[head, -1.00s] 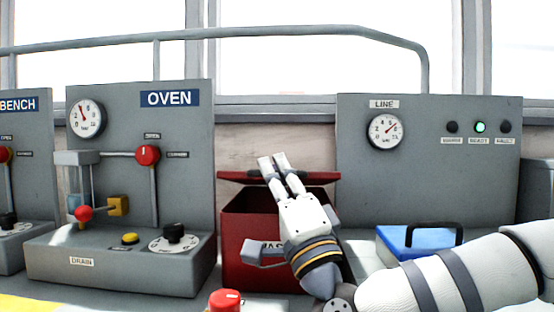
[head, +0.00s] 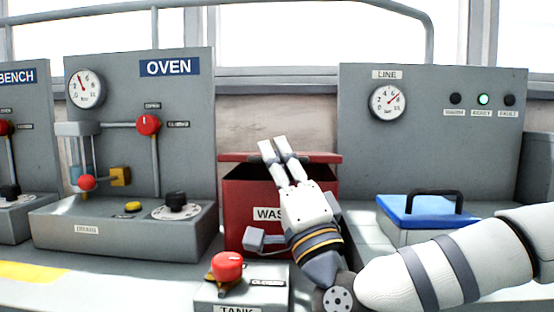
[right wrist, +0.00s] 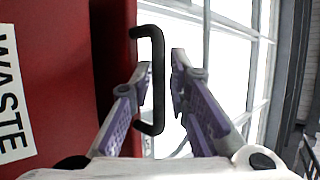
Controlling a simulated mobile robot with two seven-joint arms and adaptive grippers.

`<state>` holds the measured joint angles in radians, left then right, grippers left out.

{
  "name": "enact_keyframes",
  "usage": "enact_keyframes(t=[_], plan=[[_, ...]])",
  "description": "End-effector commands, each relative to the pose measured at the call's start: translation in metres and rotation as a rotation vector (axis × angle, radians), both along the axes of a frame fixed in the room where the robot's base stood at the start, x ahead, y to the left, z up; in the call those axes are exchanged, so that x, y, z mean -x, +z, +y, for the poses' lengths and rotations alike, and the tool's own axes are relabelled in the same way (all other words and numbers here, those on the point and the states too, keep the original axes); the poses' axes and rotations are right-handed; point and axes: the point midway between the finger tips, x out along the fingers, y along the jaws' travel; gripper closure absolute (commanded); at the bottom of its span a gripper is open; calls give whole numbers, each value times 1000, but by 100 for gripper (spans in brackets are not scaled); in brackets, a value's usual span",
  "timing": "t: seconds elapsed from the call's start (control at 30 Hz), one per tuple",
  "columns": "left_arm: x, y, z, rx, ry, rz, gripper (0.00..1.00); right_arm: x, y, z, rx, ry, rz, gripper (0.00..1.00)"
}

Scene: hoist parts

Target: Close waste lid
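The red waste box (head: 238,200) stands in the middle of the head view, its label partly hidden by my arm. Its red lid (head: 318,158) shows as a thin edge above a dark opening, so the lid is raised. In the right wrist view the waste box (right wrist: 60,70) is at left, beside a dark gap and the red lid edge (right wrist: 118,40). A black handle (right wrist: 158,75) lies between the fingers of my right gripper (right wrist: 163,72), which are apart; I cannot tell whether they touch it. The right gripper (head: 274,146) also shows in front of the lid in the head view. My left gripper is out of view.
The oven panel (head: 190,110) with its drain unit (head: 130,238) is left of the box. A red knob (head: 227,266) on the tank unit stands in front. The line panel (head: 440,150) and a blue-lidded case (head: 415,207) are at right.

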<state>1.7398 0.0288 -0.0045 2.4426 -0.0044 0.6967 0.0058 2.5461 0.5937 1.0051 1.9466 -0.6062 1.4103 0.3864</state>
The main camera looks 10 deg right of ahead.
Motion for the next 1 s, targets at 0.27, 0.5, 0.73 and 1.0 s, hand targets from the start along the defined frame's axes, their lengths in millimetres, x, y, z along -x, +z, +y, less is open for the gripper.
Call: enact_keyframes(t=[0.27, 0.5, 0.73, 1.0], plan=[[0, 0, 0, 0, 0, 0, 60, 3, -4, -2, -1, -1, 2, 82], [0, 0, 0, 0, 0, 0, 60, 50, -39, -11, 1, 1, 5, 82], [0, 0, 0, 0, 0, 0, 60, 87, -67, -19, 0, -1, 3, 82], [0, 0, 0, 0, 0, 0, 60, 95, -72, -21, -1, -1, 1, 82]])
